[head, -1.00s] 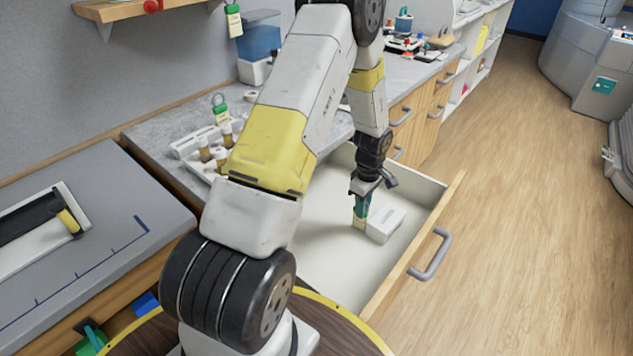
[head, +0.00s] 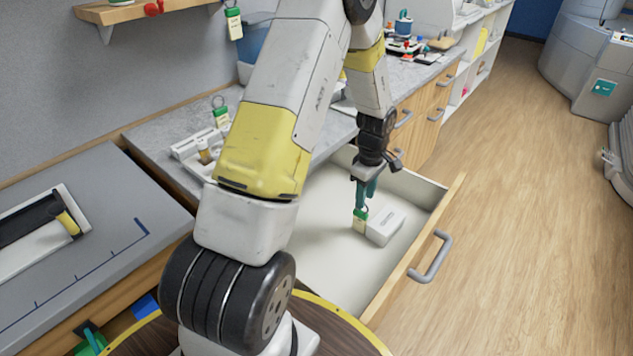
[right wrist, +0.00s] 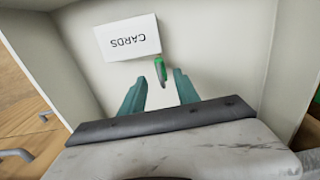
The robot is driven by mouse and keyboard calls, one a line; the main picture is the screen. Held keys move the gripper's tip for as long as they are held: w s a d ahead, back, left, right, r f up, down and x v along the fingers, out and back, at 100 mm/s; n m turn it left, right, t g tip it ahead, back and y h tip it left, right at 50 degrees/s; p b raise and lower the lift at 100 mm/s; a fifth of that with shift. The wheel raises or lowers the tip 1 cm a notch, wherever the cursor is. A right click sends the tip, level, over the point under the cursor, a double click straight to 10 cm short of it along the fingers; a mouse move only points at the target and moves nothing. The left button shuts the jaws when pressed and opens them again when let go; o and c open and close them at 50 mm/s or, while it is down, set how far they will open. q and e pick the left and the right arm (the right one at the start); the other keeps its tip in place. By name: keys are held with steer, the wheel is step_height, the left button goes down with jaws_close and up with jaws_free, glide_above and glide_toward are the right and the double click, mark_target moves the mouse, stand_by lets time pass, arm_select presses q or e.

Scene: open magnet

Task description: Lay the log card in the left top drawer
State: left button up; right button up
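The left top drawer (head: 320,255) is pulled open. Inside stands a small tag-like card (head: 360,221), green at the top and pale yellow below, which I take as the log card. It is close beside the white box; touching is unclear. In the right wrist view the card (right wrist: 161,72) shows nearly edge-on, its green top towards me. My right gripper (head: 367,194) is just above it, inside the drawer. My left gripper is not in view.
A white box marked CARDS (head: 385,228) sits in the drawer; the drawer floor around it is bare. Similar green-topped tags are on the counter (head: 221,116) and hang from the shelf (head: 234,23). A pale rack (head: 188,148) stands on the counter. The drawer handle (head: 430,257) sticks out.

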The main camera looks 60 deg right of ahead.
step_height(320, 180, up, 6)
steer(key=shift+r, duration=0.1)
steer(key=shift+w, duration=0.1)
steer(key=w+a+r+t, duration=0.2)
steer(key=w+a+r, duration=0.65)
steer(key=w, duration=0.45)
steer(key=w+a+r+t, duration=0.1)
steer(key=w+a+r, duration=0.7)
steer(key=w+a, duration=0.3)
steer(key=w+a+r+n+t, duration=0.1)
steer(key=w+a+r, duration=0.15)
steer(key=a, duration=0.45)
steer(key=w+a+r+t, duration=0.1)
steer(key=a+r, duration=0.3)
steer(key=a, duration=0.3)
steer(key=s+a+r+y, duration=0.1)
steer(key=s+a+r, duration=0.1)
steer(key=a, duration=0.6)
steer(key=s+a+r+t+y, duration=0.1)
steer(key=s+a+r, duration=0.1)
steer(key=s+a, duration=0.2)
steer(key=a, duration=0.3)
steer(key=shift+a+r+n, duration=0.2)
steer(key=shift+a+n, duration=0.2)
